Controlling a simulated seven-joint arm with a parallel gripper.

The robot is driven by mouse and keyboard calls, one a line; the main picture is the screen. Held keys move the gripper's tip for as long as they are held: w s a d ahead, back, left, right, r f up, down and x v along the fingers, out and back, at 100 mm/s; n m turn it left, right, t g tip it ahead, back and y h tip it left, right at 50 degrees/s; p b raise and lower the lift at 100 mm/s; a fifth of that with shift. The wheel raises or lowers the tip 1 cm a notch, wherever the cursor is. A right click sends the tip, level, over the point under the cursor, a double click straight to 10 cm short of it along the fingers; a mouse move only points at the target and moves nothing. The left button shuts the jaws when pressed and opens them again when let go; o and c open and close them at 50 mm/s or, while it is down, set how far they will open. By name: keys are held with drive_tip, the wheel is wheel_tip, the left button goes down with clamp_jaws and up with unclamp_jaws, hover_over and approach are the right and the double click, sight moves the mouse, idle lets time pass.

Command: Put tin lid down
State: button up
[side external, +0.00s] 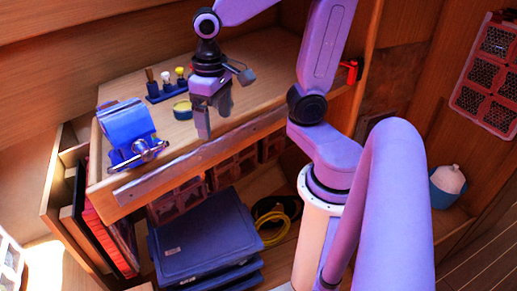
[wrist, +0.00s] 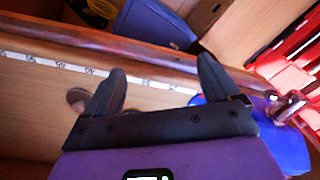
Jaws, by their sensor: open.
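A small round tin (side external: 182,109), yellow on top with a dark side, sits on the wooden bench (side external: 255,62) just left of my gripper in the side view. I cannot tell whether its lid is on it or separate. My gripper (side external: 212,122) points down over the bench near its front edge, fingers apart and nothing visible between them.
A blue vise (side external: 128,130) stands at the bench's left corner. A blue rack (side external: 166,90) with several small tools stands behind the tin. Blue stacked boxes (side external: 205,240) and a yellow coiled line (side external: 275,225) lie below the bench. The bench's right rear is clear.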

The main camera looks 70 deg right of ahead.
drive_tip(key=s+a+f+n, duration=0.1)
drive_tip(key=s+f+n, duration=0.1)
drive_tip(key=s+n, duration=0.4)
drive_tip(key=s+a+f+n, duration=0.1)
drive_tip(key=s+a+n, duration=0.1)
drive_tip(key=s+n, duration=0.3)
drive_tip(key=shift+s+a+f+n, duration=0.15)
drive_tip(key=shift+s+f+n, duration=0.25)
drive_tip(key=shift+n, duration=0.4)
